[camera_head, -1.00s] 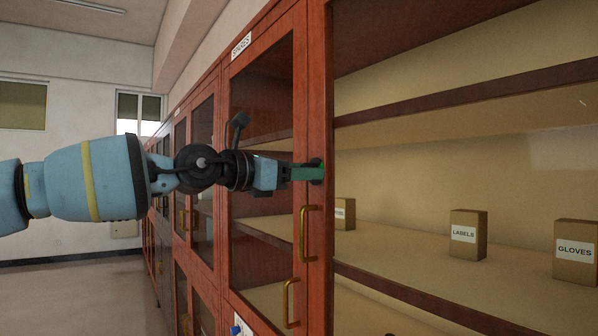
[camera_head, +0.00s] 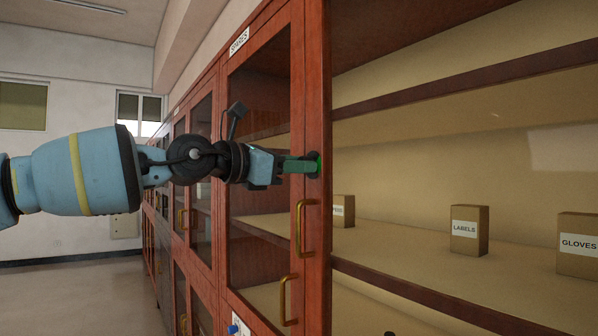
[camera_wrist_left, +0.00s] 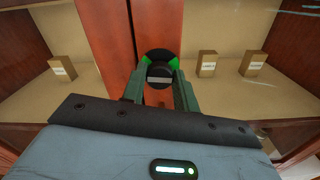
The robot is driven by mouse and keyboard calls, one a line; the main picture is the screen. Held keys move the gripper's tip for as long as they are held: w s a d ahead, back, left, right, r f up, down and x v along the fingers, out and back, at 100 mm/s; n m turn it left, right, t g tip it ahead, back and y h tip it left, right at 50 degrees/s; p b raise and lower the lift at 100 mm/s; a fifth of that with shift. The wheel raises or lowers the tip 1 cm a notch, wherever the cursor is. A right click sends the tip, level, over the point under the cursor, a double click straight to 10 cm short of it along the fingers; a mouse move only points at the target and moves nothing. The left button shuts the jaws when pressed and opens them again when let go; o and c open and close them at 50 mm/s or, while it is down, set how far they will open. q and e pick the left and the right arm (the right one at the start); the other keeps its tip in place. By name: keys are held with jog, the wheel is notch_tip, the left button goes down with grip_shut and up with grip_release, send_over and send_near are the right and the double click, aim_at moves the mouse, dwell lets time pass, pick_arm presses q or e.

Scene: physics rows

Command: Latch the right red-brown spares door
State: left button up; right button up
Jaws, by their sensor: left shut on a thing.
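The red-brown spares cabinet has a "SPARES" label (camera_head: 239,41) above a glazed door. A wide red-brown upright (camera_head: 317,60) stands right of that door, beside a bay of shelves. A round black latch knob (camera_wrist_left: 160,68) with a pale bar across it is on this upright. My left gripper (camera_head: 312,166) is shut on the knob, one green fingertip on each side in the left wrist view. In the head view the fingers mostly hide the knob. A dark seam runs left of the knob in the wrist view. My right gripper is not in view.
Brass handles stick out below my gripper, one upper (camera_head: 305,226) and one lower (camera_head: 286,300). Boxes marked "LABELS" (camera_head: 469,230) and "GLOVES" (camera_head: 578,245) stand on the shelf. Clear floor (camera_head: 90,300) lies at the left.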

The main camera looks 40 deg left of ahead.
pick_arm(q)
jog(key=shift+w+f+m+b, duration=0.2)
jog(key=shift+f+m+b, duration=0.15)
jog(key=shift+m+b, duration=0.75)
jog(key=shift+m, duration=0.1)
jog(key=shift+s+r+m+b, duration=0.15)
jog(key=shift+m+b, duration=0.3)
jog(key=shift+m, duration=0.45)
jog(key=m, duration=0.2)
jog(key=shift+r+m+b, duration=0.1)
jog(key=shift+m+b, duration=0.25)
jog(key=shift+m, duration=0.05)
jog(key=m, duration=0.9)
jog(key=shift+r+m+p, duration=0.1)
jog(key=shift+m+p, duration=0.2)
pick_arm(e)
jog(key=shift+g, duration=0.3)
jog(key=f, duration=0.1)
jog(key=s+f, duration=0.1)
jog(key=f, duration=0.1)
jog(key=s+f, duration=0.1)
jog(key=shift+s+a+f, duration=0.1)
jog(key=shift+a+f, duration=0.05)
pick_arm(q)
jog(key=shift+m, duration=0.3)
jog(key=o, duration=1)
jog(key=shift+c, duration=0.2)
